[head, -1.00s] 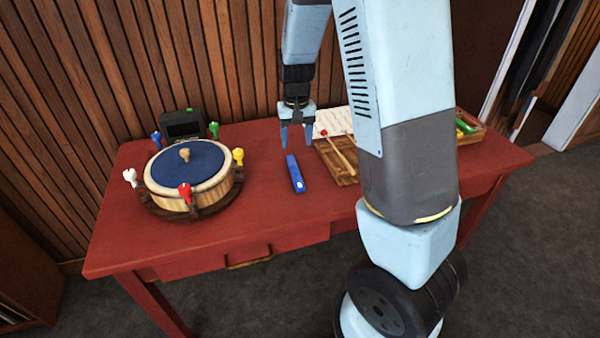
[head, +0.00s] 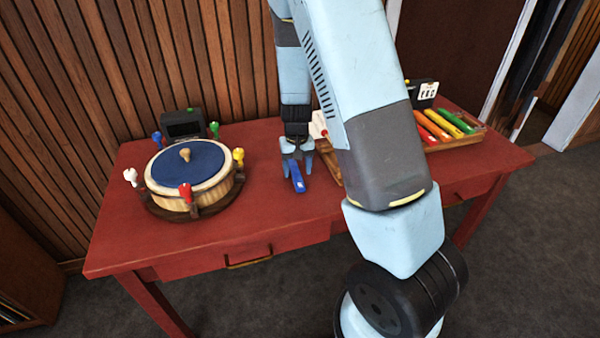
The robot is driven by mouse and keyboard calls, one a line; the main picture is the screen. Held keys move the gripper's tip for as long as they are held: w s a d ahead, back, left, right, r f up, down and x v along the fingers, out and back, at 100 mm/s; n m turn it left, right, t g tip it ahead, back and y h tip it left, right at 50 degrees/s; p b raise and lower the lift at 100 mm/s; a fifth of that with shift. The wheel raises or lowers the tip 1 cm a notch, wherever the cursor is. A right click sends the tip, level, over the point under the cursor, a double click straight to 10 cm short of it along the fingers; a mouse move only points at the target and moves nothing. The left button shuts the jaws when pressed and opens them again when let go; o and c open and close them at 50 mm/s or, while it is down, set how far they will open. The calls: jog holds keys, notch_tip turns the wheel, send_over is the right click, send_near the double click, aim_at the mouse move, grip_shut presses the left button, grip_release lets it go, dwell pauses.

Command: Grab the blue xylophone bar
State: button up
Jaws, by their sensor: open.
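The blue xylophone bar (head: 297,180) lies on the red table (head: 270,215), right of the round drum. My gripper (head: 297,173) points down over the bar's far part, with its fingers open and one on each side of the bar. The fingers appear low, close to the table top. Whether a finger touches the bar cannot be told. The bar's near end shows in front of the gripper, and its far end is hidden behind the gripper.
A drum (head: 190,180) with coloured pegs stands at left, a dark box (head: 183,124) behind it. A wooden tray with green, yellow, orange and red bars (head: 440,122) lies at right, partly behind my arm. The table's front middle is clear.

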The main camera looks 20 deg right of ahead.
jog(key=shift+f, duration=1.35)
grip_shut()
